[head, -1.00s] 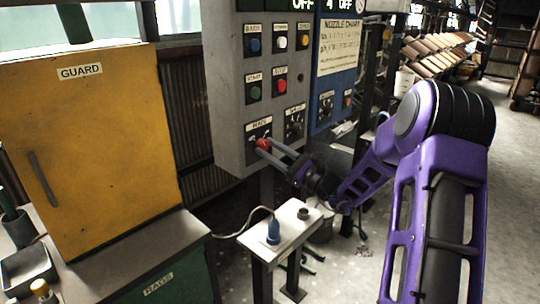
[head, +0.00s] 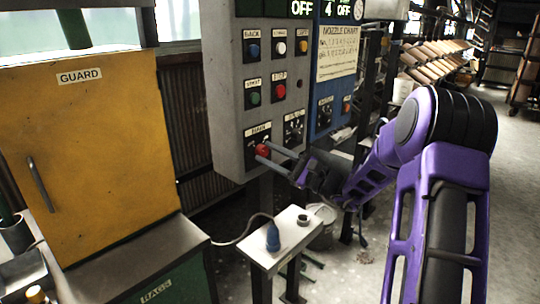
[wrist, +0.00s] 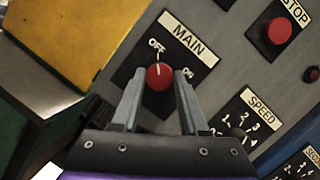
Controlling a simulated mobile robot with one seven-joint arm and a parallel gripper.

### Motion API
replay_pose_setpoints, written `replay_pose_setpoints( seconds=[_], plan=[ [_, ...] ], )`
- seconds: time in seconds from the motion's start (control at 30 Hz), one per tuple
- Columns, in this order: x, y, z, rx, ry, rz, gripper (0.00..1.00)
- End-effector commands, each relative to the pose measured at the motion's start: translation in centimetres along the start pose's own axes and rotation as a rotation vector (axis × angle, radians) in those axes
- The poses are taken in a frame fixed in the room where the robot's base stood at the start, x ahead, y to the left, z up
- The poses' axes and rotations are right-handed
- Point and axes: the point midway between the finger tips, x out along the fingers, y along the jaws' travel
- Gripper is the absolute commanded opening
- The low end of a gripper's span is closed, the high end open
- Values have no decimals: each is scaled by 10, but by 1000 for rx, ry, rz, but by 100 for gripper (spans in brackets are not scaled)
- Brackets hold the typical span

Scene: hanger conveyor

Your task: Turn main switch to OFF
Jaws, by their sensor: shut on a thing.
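The main switch is a red round knob (head: 262,149) on a black plate low on the grey control panel. In the wrist view the knob (wrist: 159,78) sits under the MAIN label (wrist: 187,37), with the words OFF and ON on its plate. A white mark on the knob points up in the picture, toward OFF. My gripper (wrist: 160,73) has one finger on each side of the knob and is shut on it. In the head view my gripper (head: 264,152) reaches the knob from the right. The exact finger contact is hard to see.
Other buttons and a SPEED dial (wrist: 247,123) sit close on the panel (head: 226,100). A yellow GUARD cabinet (head: 90,150) stands left. A small white stand (head: 285,238) holding a blue-ended cable is below. Open floor lies right.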

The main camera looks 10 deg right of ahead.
Motion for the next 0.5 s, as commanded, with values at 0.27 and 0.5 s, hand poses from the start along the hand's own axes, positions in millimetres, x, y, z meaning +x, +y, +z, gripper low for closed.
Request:
replay_pose_setpoints(
  seconds=[0.27,0.5],
  plan=[
    [0,0,0,0,0,1,69],
    [0,0,0,1,0,0,74]
  ],
)
